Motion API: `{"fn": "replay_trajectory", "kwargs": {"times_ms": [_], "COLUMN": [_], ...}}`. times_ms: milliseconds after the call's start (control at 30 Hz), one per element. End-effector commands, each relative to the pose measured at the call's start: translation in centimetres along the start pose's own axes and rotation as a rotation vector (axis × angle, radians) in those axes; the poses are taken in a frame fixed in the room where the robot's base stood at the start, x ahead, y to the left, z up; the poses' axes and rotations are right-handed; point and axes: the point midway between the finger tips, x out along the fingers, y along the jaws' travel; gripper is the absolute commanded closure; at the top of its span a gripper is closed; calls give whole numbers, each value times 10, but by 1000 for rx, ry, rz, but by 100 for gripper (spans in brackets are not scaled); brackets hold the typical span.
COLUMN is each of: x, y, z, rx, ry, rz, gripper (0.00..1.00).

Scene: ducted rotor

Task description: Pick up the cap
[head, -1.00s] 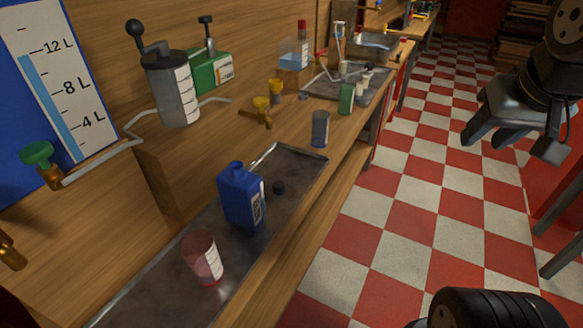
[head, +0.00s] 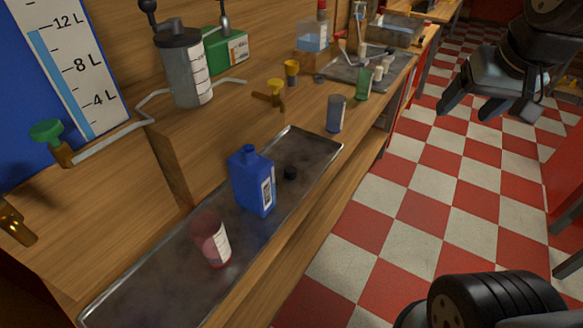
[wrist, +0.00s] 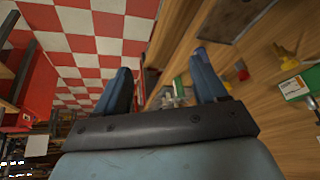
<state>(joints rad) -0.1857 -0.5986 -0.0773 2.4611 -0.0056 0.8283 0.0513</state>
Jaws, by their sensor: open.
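My gripper (head: 490,108) is at the upper right in the head view, over the checkered floor and well away from the cap. In the wrist view my gripper (wrist: 165,90) has its two fingers spread with nothing between them. I cannot make out the cap in the wrist view.
A clear reddish beaker (head: 211,240) stands on the tray left of the bottle. A blue-grey cup (head: 335,113) and a green cup (head: 364,82) stand farther along the bench. A grey canister (head: 184,68) and pipes are on the raised ledge behind.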

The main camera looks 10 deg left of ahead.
Motion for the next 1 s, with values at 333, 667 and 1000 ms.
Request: {"fn": "replay_trajectory", "kwargs": {"times_ms": [333,667,1000], "x": [73,148,217], "y": [-69,-155,-246], "z": [-45,-55,-33], "rx": [-79,-166,-273], "ry": [-95,-164,-190], "rz": [-85,-98,-70], "gripper": [29,29,29]}}
